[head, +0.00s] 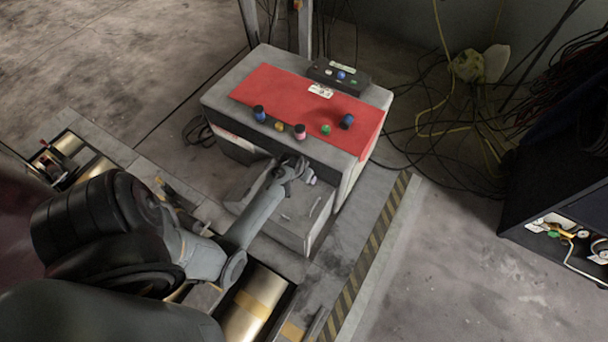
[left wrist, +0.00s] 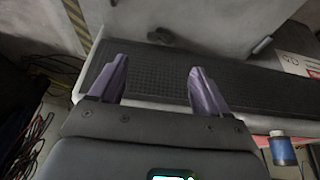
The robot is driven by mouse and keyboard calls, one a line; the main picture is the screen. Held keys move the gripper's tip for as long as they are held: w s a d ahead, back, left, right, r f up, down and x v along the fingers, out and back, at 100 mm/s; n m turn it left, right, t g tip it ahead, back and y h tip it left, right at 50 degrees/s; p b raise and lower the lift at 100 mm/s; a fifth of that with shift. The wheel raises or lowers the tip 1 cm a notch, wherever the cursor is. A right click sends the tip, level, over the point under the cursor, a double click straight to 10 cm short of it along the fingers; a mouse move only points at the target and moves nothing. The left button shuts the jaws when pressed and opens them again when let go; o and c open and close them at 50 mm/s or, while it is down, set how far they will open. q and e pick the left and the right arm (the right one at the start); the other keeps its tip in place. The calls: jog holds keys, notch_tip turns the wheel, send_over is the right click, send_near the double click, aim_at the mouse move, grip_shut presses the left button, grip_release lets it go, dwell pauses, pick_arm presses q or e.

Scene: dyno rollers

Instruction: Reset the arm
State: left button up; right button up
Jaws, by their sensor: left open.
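My left arm (head: 255,215) reaches from the lower left to the near side of a grey cabinet with a red top (head: 270,88). My left gripper (head: 297,172) is just in front of the cabinet's near edge, below the row of knobs. In the left wrist view the gripper (left wrist: 160,88) has its two purplish fingers wide apart, with nothing held between them. A dark textured strip (left wrist: 245,88) lies behind the fingers. A blue knob (left wrist: 282,148) shows at the lower right of that view. My right gripper is not in view.
Several coloured knobs, including a green one (head: 325,129), stand on the cabinet, with a small black control box (head: 338,76) behind. A metal roller (head: 248,312) lies below my arm. A striped floor edge (head: 365,262) and dark cabinet (head: 560,180) are right; cables trail behind.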

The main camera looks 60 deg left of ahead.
pick_arm(q)
jog(key=s+d+r+m+g+p, duration=0.1)
jog(key=s+d+r+m+p, duration=0.2)
jog(key=s+r+p, duration=0.45)
jog(key=s+d+r+m+h+p, duration=0.1)
jog(key=s+d+r+m+p, duration=0.2)
jog(key=d+r, duration=1.05)
jog(key=s+d+r+m+h+p, duration=0.1)
jog(key=s+d+r+m+p, duration=0.2)
jog(key=d+r, duration=1)
notch_tip(320, 180, up, 39)
jog(key=s+a+n+p, duration=0.1)
jog(key=p, duration=3.7)
jog(key=shift+t, duration=0.3)
jog(key=shift+a+f, duration=0.1)
